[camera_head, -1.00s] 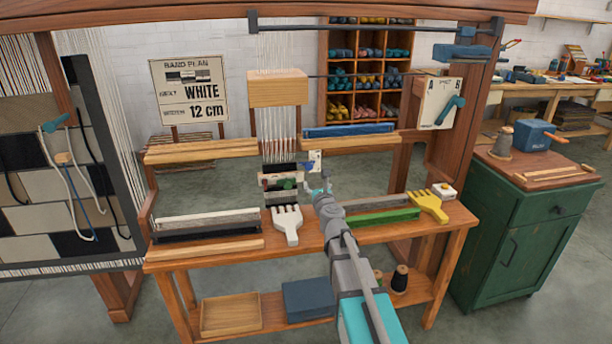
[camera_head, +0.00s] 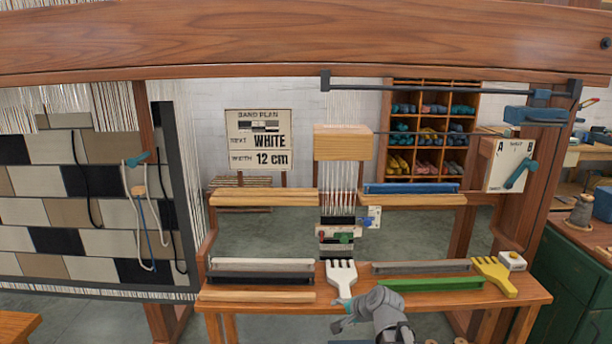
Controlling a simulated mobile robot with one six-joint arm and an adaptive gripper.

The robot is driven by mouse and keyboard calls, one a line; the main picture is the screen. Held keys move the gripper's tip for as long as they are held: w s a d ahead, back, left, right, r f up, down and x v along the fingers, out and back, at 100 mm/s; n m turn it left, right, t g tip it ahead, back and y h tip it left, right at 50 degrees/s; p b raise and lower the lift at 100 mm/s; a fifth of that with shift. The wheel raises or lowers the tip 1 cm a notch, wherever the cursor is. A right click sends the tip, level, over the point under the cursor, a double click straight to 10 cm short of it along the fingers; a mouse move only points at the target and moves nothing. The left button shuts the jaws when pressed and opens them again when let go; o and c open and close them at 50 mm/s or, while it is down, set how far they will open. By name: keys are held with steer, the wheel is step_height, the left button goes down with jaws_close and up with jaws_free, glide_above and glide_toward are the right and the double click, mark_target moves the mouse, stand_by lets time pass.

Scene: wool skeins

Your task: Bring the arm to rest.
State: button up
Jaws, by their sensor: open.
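My arm (camera_head: 380,318) reaches in from the bottom of the picture, grey and bent. My gripper (camera_head: 343,325) is small, with teal parts, and points left in front of the bench's front edge. It is open, and I see nothing between its fingers. It is apart from the woven band (camera_head: 337,246) on the loom. It appears just below the white comb-shaped beater (camera_head: 342,278); whether it is clear of the beater's handle is hard to tell.
The wooden bench (camera_head: 258,297) carries grey, black and green bars and a yellow comb (camera_head: 494,275). A thick beam (camera_head: 300,40) crosses the top. A sign (camera_head: 258,139) reads WHITE, 12 cm. A green cabinet (camera_head: 575,285) stands at the right.

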steer(key=s+d+f+n+g+h, duration=0.3)
steer(key=s+n, duration=0.1)
steer(key=s, duration=0.3)
steer(key=s+d+f+n+g+h, duration=0.3)
steer(key=s+d+n+g, duration=0.15)
steer(key=s, duration=0.25)
step_height(320, 180, up, 27)
steer(key=p, duration=2.6)
steer(key=shift+s+a+f+t, duration=0.2)
steer(key=shift+s+a+t, duration=0.05)
steer(key=shift+t, duration=0.1)
